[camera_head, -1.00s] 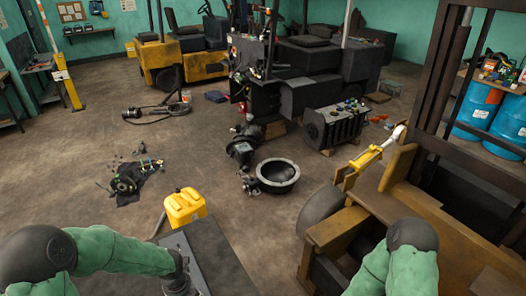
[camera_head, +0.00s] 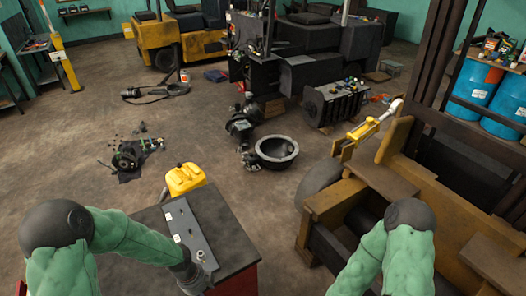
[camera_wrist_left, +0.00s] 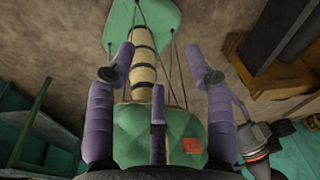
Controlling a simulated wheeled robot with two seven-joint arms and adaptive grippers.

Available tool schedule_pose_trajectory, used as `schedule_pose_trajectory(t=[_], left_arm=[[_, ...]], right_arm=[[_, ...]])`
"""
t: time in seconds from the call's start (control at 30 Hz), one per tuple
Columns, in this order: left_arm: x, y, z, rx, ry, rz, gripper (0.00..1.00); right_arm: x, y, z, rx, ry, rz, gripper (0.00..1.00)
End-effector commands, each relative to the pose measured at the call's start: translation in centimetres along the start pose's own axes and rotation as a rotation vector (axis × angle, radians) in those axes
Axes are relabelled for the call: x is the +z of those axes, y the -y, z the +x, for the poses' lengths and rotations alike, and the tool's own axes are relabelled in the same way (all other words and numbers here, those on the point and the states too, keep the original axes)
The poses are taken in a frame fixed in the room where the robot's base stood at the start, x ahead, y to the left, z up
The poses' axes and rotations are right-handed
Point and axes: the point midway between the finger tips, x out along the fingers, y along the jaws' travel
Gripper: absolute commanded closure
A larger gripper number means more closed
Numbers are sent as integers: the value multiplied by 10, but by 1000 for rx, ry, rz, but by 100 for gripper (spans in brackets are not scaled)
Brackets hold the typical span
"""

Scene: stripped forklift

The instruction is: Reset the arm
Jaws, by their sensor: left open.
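My left arm comes in from the left in the head view and bends down at its dark wrist beside the dark-topped bench (camera_head: 229,240). Its hand is not clear there. In the left wrist view, my left gripper (camera_wrist_left: 160,55) has its purple fingers spread wide apart, with nothing held between them. Behind the fingers are green padded parts and a banded, pale column, which look like my own body. My right arm shows in the head view at the lower right, with its dark elbow raised. My right gripper is out of the picture.
A long grey plate (camera_head: 190,235) lies on the bench. A yellow canister (camera_head: 185,179) stands behind it. A black basin (camera_head: 277,151) and loose machine parts (camera_head: 130,158) lie on the floor. The forklift frame (camera_head: 420,170) is close on the right.

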Motion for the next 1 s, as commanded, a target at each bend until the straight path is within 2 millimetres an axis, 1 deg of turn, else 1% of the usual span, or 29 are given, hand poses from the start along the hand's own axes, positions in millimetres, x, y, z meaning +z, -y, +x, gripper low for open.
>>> schedule_pose_trajectory(t=[0.03,0.07,0.17,0.2,0.27,0.4,0.47,0.6,0.7,0.83,0.9,1.0], left_arm=[[-6,-1,17,-4,-21,-71,47],[-10,-1,24,-8,-33,-124,47],[-25,-2,55,-19,-82,-337,47],[-32,-3,68,-21,-104,-441,47],[-41,-4,89,-23,-135,-607,47],[-61,-9,135,-9,-196,-1006,47],[-68,-12,153,2,-216,-1177,47],[-81,-22,195,34,-243,-1578,47],[-86,-30,221,53,-247,-1839,47],[-91,-40,244,70,-240,-2099,47],[-91,-43,252,72,-236,-2193,47],[-92,-46,256,74,-231,-2271,47]], right_arm=[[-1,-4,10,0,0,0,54],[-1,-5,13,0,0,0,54],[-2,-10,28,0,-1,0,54],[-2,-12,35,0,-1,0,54],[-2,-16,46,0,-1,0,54],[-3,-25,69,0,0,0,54],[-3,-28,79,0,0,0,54],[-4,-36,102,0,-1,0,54],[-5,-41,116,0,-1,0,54],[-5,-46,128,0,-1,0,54],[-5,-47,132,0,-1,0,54],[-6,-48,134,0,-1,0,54]])
